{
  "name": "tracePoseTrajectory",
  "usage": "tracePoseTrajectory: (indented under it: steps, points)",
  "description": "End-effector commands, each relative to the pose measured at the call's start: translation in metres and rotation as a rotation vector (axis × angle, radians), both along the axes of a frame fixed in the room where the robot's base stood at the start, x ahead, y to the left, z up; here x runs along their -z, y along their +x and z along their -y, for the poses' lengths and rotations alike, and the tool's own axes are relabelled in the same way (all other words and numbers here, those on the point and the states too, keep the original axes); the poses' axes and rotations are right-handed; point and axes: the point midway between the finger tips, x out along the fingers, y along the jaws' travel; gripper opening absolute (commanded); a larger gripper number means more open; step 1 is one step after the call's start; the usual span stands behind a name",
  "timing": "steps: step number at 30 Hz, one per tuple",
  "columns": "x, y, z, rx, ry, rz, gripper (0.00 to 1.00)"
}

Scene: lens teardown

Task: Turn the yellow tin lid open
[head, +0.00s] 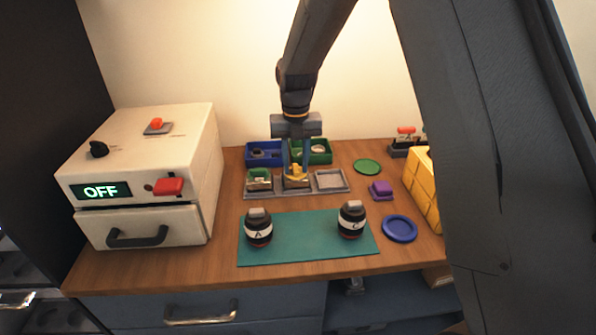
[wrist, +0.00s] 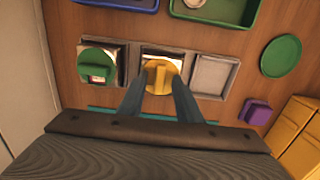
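The yellow tin lid (wrist: 160,72) is round with a raised bar across its top. It sits over the middle square bay of a grey tray (wrist: 208,97), and it also shows in the head view (head: 297,176). My gripper (wrist: 159,86) points down over it, with its two fingers spread apart at the left and right of the lid. In the head view my gripper (head: 297,158) is above the tray. The raised bar stands between the fingers with room on both sides. Whether the fingertips touch the lid's rim cannot be told. The tin body is mostly hidden.
A green lid (wrist: 96,66) sits in the left bay; the right bay is empty. Blue (head: 263,146) and green bins stand behind. A purple block (head: 381,189), green disc (head: 367,167) and blue dish (head: 399,229) lie right. Two jars stand on the green mat (head: 307,245) in front.

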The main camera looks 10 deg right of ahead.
Motion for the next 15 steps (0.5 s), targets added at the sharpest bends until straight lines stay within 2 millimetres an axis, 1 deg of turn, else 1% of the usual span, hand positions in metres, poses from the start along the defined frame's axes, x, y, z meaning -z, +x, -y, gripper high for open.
tracePoseTrajectory:
  steps: [1,4,6,8,9,15]
  points:
    - [0.0174,-0.0085,0.0010,0.001,-0.004,-0.029,0.31]
    - [0.0185,-0.0073,0.0008,0.001,-0.004,-0.030,0.31]
    - [0.0193,-0.0065,0.0007,0.001,-0.003,-0.031,0.23]
    - [0.0201,-0.0058,0.0006,0.001,-0.003,-0.032,0.23]
    - [0.0207,-0.0054,0.0005,0.001,-0.003,-0.032,0.34]
    - [0.0221,-0.0033,0.0004,0.001,-0.003,-0.035,0.34]
